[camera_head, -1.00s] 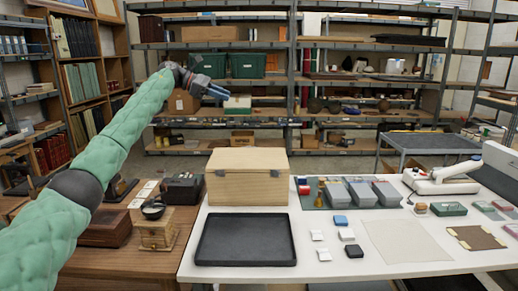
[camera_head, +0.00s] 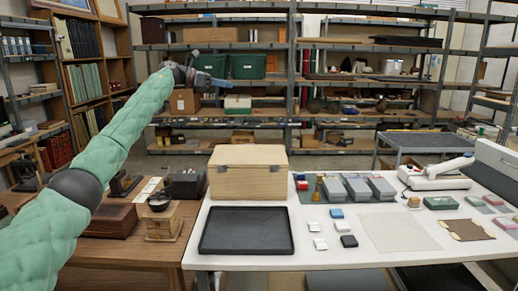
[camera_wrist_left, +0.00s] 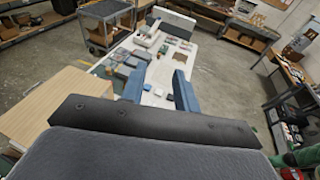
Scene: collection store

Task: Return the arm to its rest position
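My left arm (camera_head: 105,155), in a green quilted sleeve, comes in from the left of the head view. It reaches up and forward, raised above the tables. My left gripper (camera_head: 222,82) is in the air in front of the back shelves, above and behind the wooden box. In the left wrist view its two blue fingers (camera_wrist_left: 160,90) stand apart with nothing between them. The white table's top shows beyond them, well below.
A white table (camera_head: 300,262) holds a black tray (camera_head: 246,231), a wooden box (camera_head: 248,174), grey boxes (camera_head: 357,188) and small blocks. A brown table (camera_head: 130,252) at left holds a wooden grinder-like box (camera_head: 163,224). Shelves (camera_head: 293,80) stand behind. The air around the gripper looks clear.

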